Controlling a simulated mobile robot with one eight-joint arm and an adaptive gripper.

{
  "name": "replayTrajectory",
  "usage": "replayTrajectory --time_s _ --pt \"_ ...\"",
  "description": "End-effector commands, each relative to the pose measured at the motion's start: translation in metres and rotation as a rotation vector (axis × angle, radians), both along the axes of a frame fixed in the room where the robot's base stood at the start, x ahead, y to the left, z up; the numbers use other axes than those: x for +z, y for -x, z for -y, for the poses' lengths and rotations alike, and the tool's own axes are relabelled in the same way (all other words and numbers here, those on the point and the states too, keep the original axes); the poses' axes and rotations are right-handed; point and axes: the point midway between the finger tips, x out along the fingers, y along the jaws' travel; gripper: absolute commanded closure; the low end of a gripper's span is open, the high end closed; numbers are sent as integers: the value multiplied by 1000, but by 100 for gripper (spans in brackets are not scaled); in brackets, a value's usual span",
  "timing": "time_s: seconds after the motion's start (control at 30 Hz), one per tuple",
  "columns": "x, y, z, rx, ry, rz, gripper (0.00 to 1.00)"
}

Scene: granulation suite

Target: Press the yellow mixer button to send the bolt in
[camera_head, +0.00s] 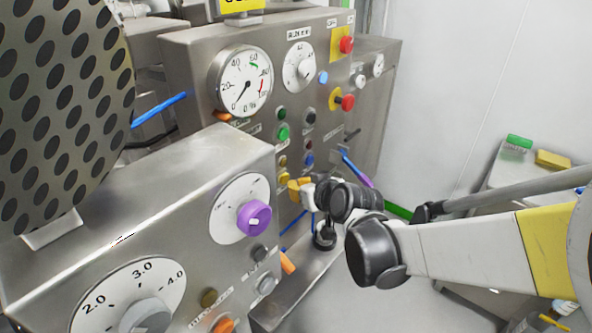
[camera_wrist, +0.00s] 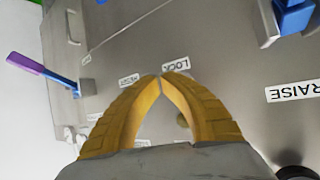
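A grey steel control panel (camera_head: 205,55) carries rows of coloured buttons. A small yellow button (camera_head: 284,177) sits low on it, just left of my gripper (camera_head: 297,187). I cannot read its label. In the wrist view, my yellow gripper fingers (camera_wrist: 160,78) meet at their tips in front of the panel, with nothing seen between the tips. The tips lie beside the LOCK label (camera_wrist: 176,65). A dull brass-yellow round button (camera_wrist: 182,121) shows through the gap behind them. I cannot tell whether the fingertips touch the panel. I cannot make out the bolt.
A blue and purple handle (camera_head: 357,172) sticks out right of my gripper. A nearer panel with a purple knob (camera_head: 254,217) and an orange lever (camera_head: 288,262) stands at the lower left. Red buttons (camera_head: 346,44) are higher up. A table (camera_head: 512,172) stands at the right.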

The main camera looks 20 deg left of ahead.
Motion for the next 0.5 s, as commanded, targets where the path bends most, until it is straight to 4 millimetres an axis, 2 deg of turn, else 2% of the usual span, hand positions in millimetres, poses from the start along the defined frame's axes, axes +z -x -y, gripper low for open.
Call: replayTrajectory --time_s 0.5 --pt "0 -3 -6 0 0 0 100"
